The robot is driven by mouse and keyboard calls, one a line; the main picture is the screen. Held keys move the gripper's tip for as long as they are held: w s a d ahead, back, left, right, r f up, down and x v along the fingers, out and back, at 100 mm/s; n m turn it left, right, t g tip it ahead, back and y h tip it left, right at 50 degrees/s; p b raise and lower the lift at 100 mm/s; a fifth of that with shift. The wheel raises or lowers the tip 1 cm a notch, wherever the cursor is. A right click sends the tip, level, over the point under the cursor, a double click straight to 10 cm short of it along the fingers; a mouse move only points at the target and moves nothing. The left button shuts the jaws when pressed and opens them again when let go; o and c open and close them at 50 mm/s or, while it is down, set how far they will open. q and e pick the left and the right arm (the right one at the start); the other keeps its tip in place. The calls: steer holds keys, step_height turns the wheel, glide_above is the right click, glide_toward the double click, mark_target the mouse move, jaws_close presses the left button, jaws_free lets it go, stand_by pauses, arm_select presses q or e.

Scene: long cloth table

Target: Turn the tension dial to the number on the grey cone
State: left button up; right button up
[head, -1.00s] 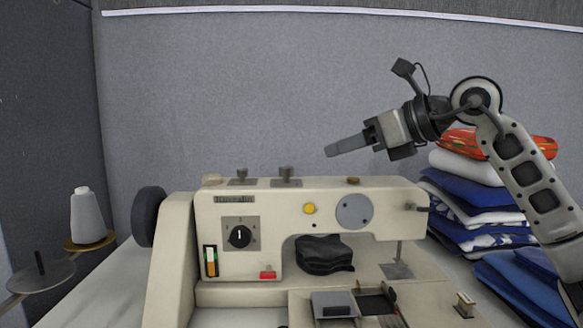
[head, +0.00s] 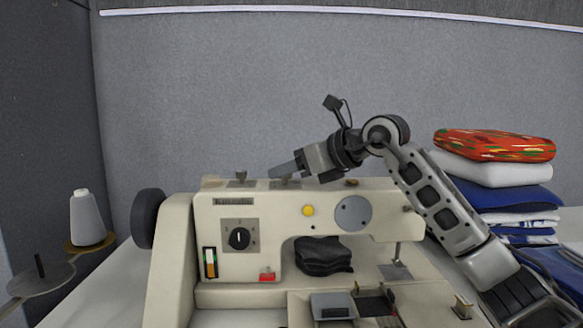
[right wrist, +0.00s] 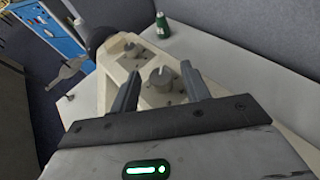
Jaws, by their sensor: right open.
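The cream sewing machine (head: 180,262) stands on the table. On its front is a black dial (head: 239,238) with a white pointer pointing about straight up, on a grey plate with small marks around it. A pale grey cone (head: 86,217) stands on a spool stand at left; I cannot read any number on it. My right gripper (head: 271,173) is just over the machine's top, near its two top knobs. In the right wrist view its fingers are open and empty, with one top knob (right wrist: 162,78) showing between them. My left gripper is not in view.
The other top knob (right wrist: 133,48) is beyond the fingers. A green cone (right wrist: 161,25) stands on the table behind the machine. Folded cloths (head: 500,172) are stacked at right, behind my right arm. A black handwheel (head: 147,218) sticks out at the machine's left.

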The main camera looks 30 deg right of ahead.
steer(key=c, duration=1)
steer(key=n+g+y+p, duration=0.1)
steer(key=p, duration=0.1)
steer(key=n+g+y+p, duration=0.1)
steer(key=p, duration=0.1)
steer(key=shift+w+d+r+n+y, duration=0.1)
steer(key=shift+d+r+n+y, duration=0.1)
steer(key=shift+r+n+y, duration=0.15)
steer(key=shift+f+n+g+y+p, duration=0.1)
steer(key=shift+n+g+y+p, duration=0.3)
steer(key=shift+n+p, duration=0.1)
steer(key=shift+f+n+g+y+p, duration=0.15)
steer(key=shift+n+g+y+p, duration=0.15)
steer(key=shift+n+y+p, duration=0.05)
steer(key=shift+f, duration=0.1)
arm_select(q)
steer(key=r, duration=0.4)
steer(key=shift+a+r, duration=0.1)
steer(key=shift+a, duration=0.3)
arm_select(e)
steer(key=o, duration=1)
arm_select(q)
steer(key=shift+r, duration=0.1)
arm_select(e)
steer(key=shift+d, duration=0.15)
